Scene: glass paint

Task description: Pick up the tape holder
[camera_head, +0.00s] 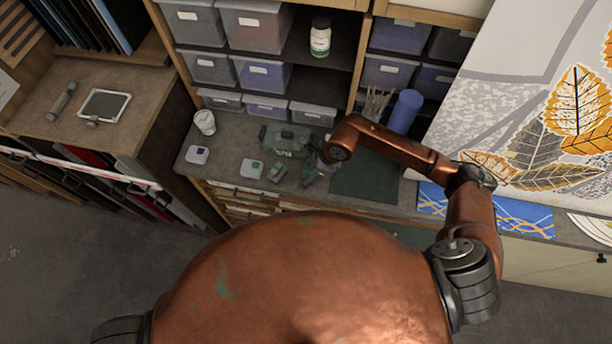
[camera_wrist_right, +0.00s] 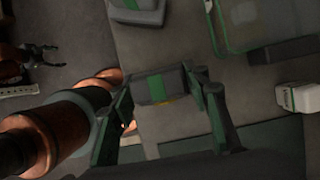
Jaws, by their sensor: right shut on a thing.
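My right gripper (camera_head: 320,172) reaches down to the worktop, beside a translucent green case (camera_head: 287,141). In the right wrist view its two dark fingers (camera_wrist_right: 160,92) are shut on a small grey block with a green band, which looks like the tape holder (camera_wrist_right: 157,82). A touch of yellow shows at its lower edge. In the head view the held piece is small and hard to make out against the gripper. A dark claw with copper beside it, perhaps my left gripper (camera_wrist_right: 38,62), shows at the wrist view's left; its jaw state is unclear.
Small boxes with a blue label (camera_head: 197,155) and a green label (camera_head: 252,168), and a darker one (camera_head: 277,172), stand left of the gripper. A white cup (camera_head: 205,122) stands behind. A dark green mat (camera_head: 365,180) lies to the right. Shelves with bins rise behind.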

